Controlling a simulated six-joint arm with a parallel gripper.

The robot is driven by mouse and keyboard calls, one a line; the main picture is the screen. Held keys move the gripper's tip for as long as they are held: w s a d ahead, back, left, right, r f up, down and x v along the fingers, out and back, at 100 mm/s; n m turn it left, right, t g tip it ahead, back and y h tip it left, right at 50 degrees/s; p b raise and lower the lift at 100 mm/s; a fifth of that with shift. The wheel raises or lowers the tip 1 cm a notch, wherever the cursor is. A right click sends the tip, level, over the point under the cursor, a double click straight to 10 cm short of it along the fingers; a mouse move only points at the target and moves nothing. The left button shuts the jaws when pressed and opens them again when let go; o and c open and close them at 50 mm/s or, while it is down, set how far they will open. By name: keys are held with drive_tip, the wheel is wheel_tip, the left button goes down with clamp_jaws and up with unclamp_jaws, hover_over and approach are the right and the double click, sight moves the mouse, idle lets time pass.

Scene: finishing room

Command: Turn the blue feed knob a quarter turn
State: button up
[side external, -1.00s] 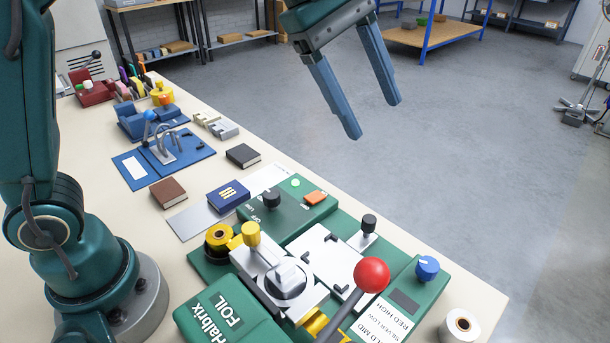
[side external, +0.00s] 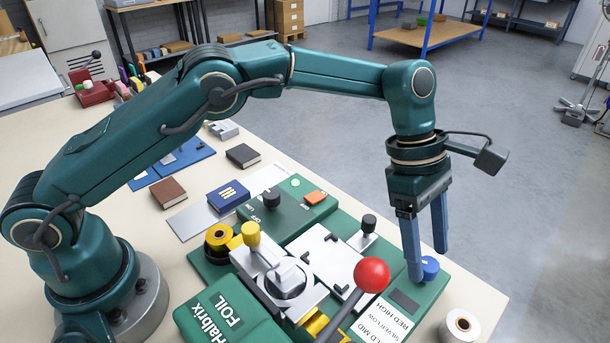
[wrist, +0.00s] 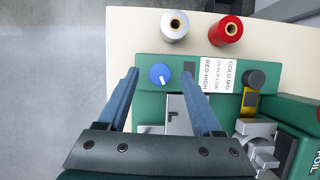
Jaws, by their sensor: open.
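The blue feed knob (side external: 429,268) sits on the corner of the green foil machine (side external: 412,309), partly hidden behind a finger in the side external view. In the wrist view the round blue knob (wrist: 160,75) shows a white pointer line and lies between the lines of the two fingers, ahead of their tips. My gripper (side external: 428,266) is open and points down at the knob. I cannot tell the exact height of the fingertips over the knob.
A red ball-ended lever (side external: 371,275) stands left of the knob. A black knob (side external: 369,222) rises behind it. A white roll (side external: 461,326) stands near the bench edge; a red roll (wrist: 226,30) shows in the wrist view. Open floor lies right of the bench.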

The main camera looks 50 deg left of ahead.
drive_tip(key=shift+d+f, duration=0.2)
drive_tip(key=shift+f, duration=0.4)
clamp_jaws()
drive_tip(key=shift+m, duration=0.3)
drive_tip(key=shift+w+d+m+g, duration=0.1)
drive_tip(key=shift+m+g, duration=0.2)
drive_tip(key=shift+m, duration=0.7)
